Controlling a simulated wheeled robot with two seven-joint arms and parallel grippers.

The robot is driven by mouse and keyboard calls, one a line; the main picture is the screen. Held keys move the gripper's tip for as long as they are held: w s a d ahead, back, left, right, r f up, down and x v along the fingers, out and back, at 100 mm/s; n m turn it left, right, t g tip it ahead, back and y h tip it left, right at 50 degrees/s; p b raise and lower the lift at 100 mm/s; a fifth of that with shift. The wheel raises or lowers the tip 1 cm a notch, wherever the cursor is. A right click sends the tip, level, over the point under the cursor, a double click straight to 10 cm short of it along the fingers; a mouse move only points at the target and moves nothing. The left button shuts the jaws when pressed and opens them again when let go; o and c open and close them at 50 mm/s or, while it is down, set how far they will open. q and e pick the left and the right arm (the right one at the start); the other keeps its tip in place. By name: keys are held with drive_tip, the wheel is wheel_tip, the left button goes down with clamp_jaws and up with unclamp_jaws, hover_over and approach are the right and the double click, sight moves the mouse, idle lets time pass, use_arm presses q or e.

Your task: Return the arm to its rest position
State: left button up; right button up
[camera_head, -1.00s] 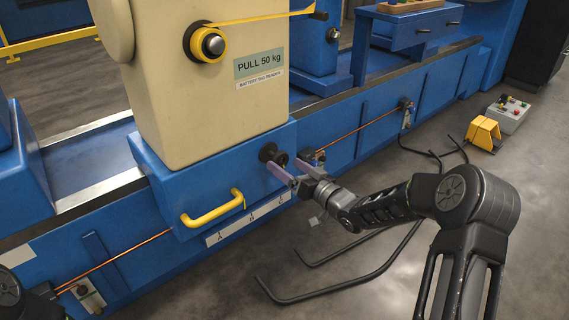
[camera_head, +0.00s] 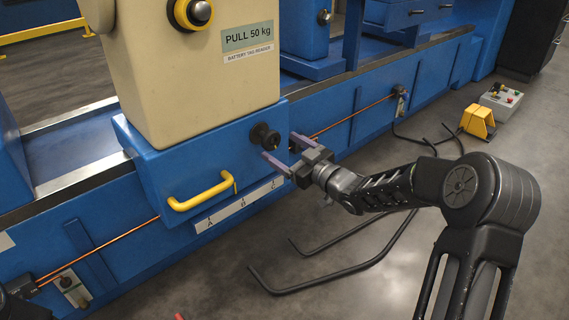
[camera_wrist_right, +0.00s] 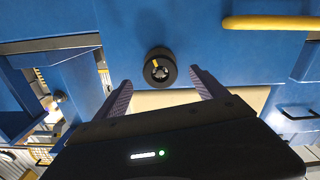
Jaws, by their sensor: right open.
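My right arm comes in from the right in the head view, bent at a large black elbow joint. My right gripper (camera_head: 280,147) is open and empty, its purple fingers spread in front of the blue base. A round black knob (camera_head: 264,136) sticks out of that base, close to the fingertips. In the wrist view the knob (camera_wrist_right: 160,66) shows between and beyond the fingers, and neither finger visibly grips it. My left gripper is not in view; only a dark piece of my left arm shows at the bottom left corner.
A yellow handle (camera_head: 202,192) projects from the blue base (camera_head: 165,160) under the cream housing (camera_head: 190,85). Bent black rods (camera_head: 335,275) lie on the floor below my right arm. A yellow pedal guard (camera_head: 478,121) and a grey control box (camera_head: 501,98) stand farther right.

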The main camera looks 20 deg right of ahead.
sight(274, 142)
drive_tip(key=shift+f+n+b, duration=0.6)
drive_tip(key=shift+n+b, duration=0.35)
drive_tip(key=shift+n, duration=0.15)
drive_tip(key=shift+r+n+p, duration=0.6)
drive_tip(key=shift+n+p, duration=0.3)
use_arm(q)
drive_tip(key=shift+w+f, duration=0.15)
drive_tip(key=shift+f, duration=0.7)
use_arm(e)
drive_tip(key=n, duration=0.6)
drive_tip(key=shift+w, duration=0.1)
drive_tip(key=shift+x, duration=1.7)
drive_tip(key=shift+c, duration=0.4)
drive_tip(key=c, duration=1.6)
